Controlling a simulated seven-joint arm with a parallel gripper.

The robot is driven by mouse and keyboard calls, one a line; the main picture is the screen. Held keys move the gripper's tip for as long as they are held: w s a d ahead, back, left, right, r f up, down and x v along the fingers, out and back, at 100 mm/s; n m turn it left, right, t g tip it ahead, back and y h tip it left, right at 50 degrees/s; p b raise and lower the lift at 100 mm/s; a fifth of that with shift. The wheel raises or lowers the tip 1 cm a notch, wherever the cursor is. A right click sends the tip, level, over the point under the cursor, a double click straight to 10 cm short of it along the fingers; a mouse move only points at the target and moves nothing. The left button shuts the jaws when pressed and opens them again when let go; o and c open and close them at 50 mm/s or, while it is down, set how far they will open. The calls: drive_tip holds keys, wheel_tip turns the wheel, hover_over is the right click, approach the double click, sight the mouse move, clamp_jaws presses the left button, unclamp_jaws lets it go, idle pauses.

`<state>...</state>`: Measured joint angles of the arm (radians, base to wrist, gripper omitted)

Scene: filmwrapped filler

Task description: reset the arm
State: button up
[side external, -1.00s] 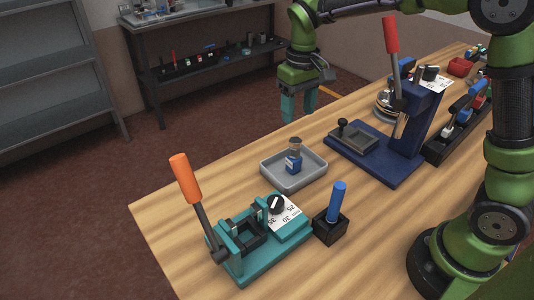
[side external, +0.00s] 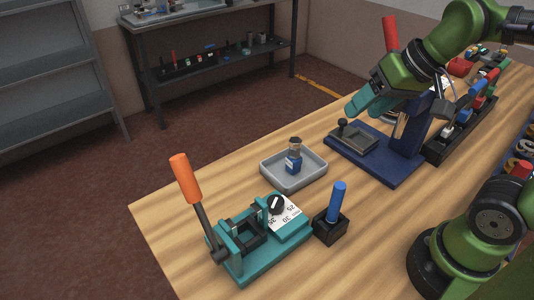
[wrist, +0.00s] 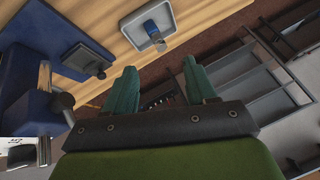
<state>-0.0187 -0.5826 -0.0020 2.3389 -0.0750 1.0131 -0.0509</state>
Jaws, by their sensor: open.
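My gripper (side external: 366,106) is raised above the table, in front of the blue press with the red lever (side external: 390,34). Its two teal fingers show apart and empty in the wrist view (wrist: 162,88). In the side view the fingers point down and left, over the far side of the press's blue base (side external: 393,173). A small bottle with a blue label (side external: 293,161) stands upright in a grey tray (side external: 313,174), apart from my gripper. The tray and bottle also show at the top of the wrist view (wrist: 153,34).
A teal press with an orange lever (side external: 182,180) and a numbered dial stands at the front left. A black block holds a blue-handled tool (side external: 337,203). A shelf (side external: 215,62) stands beyond the table.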

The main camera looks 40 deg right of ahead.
drive_tip(key=shift+s+f+m+t, duration=0.15)
drive_tip(key=shift+s+f+t, duration=0.25)
drive_tip(key=shift+s, duration=0.25)
drive_tip(key=shift+s+f+m+t, duration=0.15)
drive_tip(key=shift+s+f+t, duration=0.2)
drive_tip(key=shift+s, duration=0.3)
idle(0.4)
